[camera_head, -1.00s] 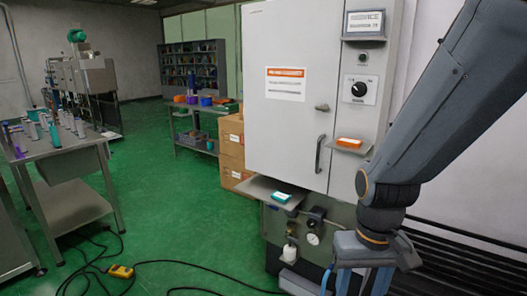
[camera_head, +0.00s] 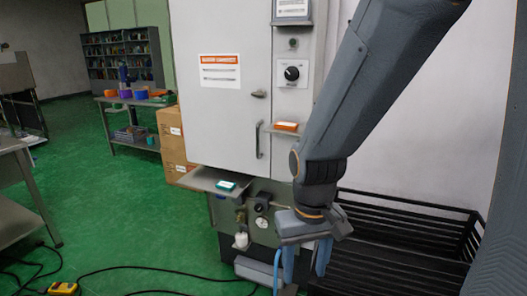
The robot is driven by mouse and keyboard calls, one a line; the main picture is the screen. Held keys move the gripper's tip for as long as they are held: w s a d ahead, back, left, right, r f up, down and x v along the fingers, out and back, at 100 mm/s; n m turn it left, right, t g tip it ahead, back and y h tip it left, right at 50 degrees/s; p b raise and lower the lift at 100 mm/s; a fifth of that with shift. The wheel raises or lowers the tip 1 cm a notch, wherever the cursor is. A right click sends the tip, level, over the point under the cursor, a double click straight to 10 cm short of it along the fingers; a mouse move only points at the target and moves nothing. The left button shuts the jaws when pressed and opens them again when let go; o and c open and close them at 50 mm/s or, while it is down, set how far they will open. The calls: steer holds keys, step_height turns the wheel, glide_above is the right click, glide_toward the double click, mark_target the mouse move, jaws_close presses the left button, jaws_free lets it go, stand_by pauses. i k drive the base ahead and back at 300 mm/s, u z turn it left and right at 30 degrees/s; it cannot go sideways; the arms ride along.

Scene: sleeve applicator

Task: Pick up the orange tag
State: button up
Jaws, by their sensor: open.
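The orange tag (camera_head: 287,126) lies on a small ledge on the right front of the grey cabinet (camera_head: 222,110), just right of the door handle. My gripper (camera_head: 297,270) points down at the lower middle of the view, below and slightly right of the tag and apart from it. Its blue fingers are open, and I see nothing between them. Their lower ends are near the bottom edge of the view.
A teal tag (camera_head: 226,185) lies on a lower shelf (camera_head: 202,181). A black slatted bench (camera_head: 400,240) stands right of my gripper. Cardboard boxes (camera_head: 172,145) and a table with colored bins (camera_head: 140,101) are behind left. Cables and a yellow device (camera_head: 63,288) lie on the green floor.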

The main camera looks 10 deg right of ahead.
mark_target(280, 124)
steer(key=z, duration=0.3)
steer(key=k, duration=0.4)
steer(key=z, duration=0.15)
steer(key=i, duration=0.95)
steer(key=u, duration=0.35)
